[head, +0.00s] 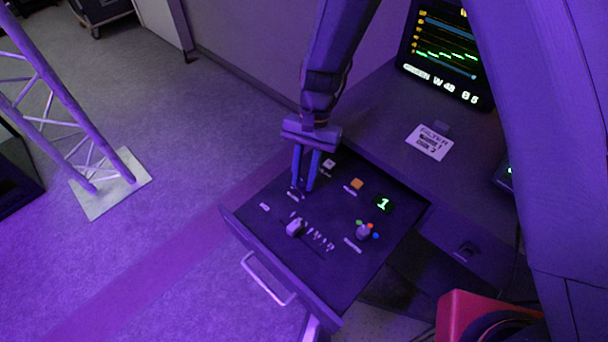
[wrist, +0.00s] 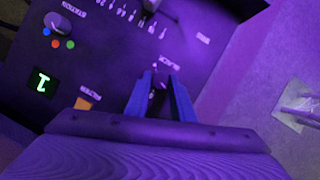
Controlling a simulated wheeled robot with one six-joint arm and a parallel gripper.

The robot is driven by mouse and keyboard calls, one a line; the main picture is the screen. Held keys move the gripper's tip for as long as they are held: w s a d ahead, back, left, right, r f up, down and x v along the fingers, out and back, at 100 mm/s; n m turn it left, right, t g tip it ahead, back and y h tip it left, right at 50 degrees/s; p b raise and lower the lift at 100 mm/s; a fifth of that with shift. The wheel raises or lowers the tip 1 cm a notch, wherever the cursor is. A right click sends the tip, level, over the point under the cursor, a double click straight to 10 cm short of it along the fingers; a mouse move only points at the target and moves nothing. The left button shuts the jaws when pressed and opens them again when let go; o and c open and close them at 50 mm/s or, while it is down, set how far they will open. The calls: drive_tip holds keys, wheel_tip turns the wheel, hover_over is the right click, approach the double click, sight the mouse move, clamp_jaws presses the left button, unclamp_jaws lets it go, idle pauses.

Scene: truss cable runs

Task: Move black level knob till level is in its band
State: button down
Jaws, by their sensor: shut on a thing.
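My gripper (head: 303,188) reaches straight down onto the dark control panel (head: 330,264) in the pulled-out drawer. Its two blue fingers are shut on the black level knob, at the panel's back left. The knob is mostly hidden between the fingertips; in the wrist view a dark bit of the knob (wrist: 158,86) shows between the fingers, beside a small white label (wrist: 168,62). The monitor (head: 445,52) at the top right shows a green wavy trace among blue and orange marks, with white characters below; I cannot tell clearly where the level stands against its band.
A pale selector knob (head: 295,228) with a scale sits near the fingers. Another knob (head: 363,231) has coloured dots around it. An orange button (head: 356,184) and a green digit display (head: 383,204) reading 1 are close by. A red object (head: 462,309) stands at lower right.

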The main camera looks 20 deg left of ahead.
drive_tip(key=c, duration=1.5)
unclamp_jaws()
drive_tip(key=shift+c, duration=0.2)
drive_tip(key=b+v, duration=0.1)
drive_tip(key=v, duration=0.6)
drive_tip(key=shift+r, duration=0.4)
drive_tip(key=shift+w, duration=0.15)
drive_tip(key=w+d+r+t, duration=0.1)
drive_tip(key=d+r+t, duration=0.15)
drive_tip(key=d, duration=0.75)
drive_tip(key=w+d+r+t, duration=0.1)
drive_tip(key=d+r, duration=0.3)
drive_tip(key=d, duration=0.6)
drive_tip(key=s+d+r, duration=0.1)
drive_tip(key=s+d, duration=0.2)
drive_tip(key=d, duration=0.4)
drive_tip(key=s+d+r+t, duration=0.1)
drive_tip(key=s+d, duration=0.3)
drive_tip(key=d, duration=0.3)
drive_tip(key=shift+d+n, duration=0.3)
drive_tip(key=shift+r+t, duration=0.1)
drive_tip(key=shift+t, duration=0.15)
